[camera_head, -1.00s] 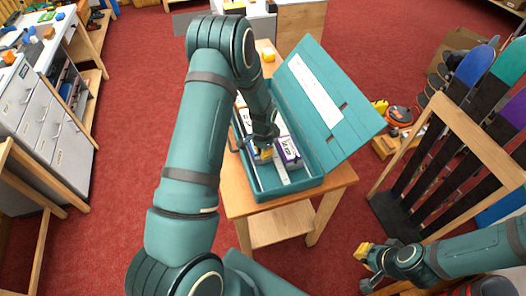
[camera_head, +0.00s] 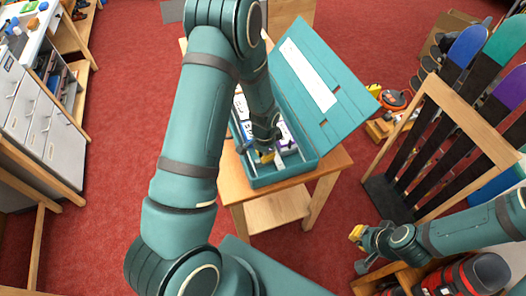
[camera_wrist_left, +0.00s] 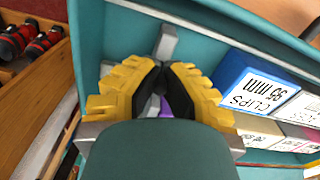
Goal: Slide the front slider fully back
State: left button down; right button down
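The teal box (camera_head: 290,174) stands on a small wooden table with its lid (camera_head: 325,85) raised to the right. My left gripper (camera_head: 266,157) reaches down into its near end. In the left wrist view the yellow fingers (camera_wrist_left: 160,70) are drawn together, tips nearly meeting. A grey bar, seemingly the slider (camera_wrist_left: 166,42), shows just beyond the fingertips and partly between them; contact is unclear. In the head view the arm and gripper hide most of the slider. My right gripper (camera_head: 357,236) is off to the right, away from the box; its opening is unclear.
A blue clips carton (camera_wrist_left: 258,85) and other labelled cartons lie beside the left fingers. A wooden rack (camera_head: 470,120) stands to the right. A workbench with drawers (camera_head: 45,120) is at the left. Red floor lies between.

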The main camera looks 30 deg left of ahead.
pick_arm(q)
jog(key=c, duration=1)
grip_release()
jog(key=shift+r, duration=0.1)
notch_tip(320, 180, up, 12)
jog(key=shift+f, duration=0.1)
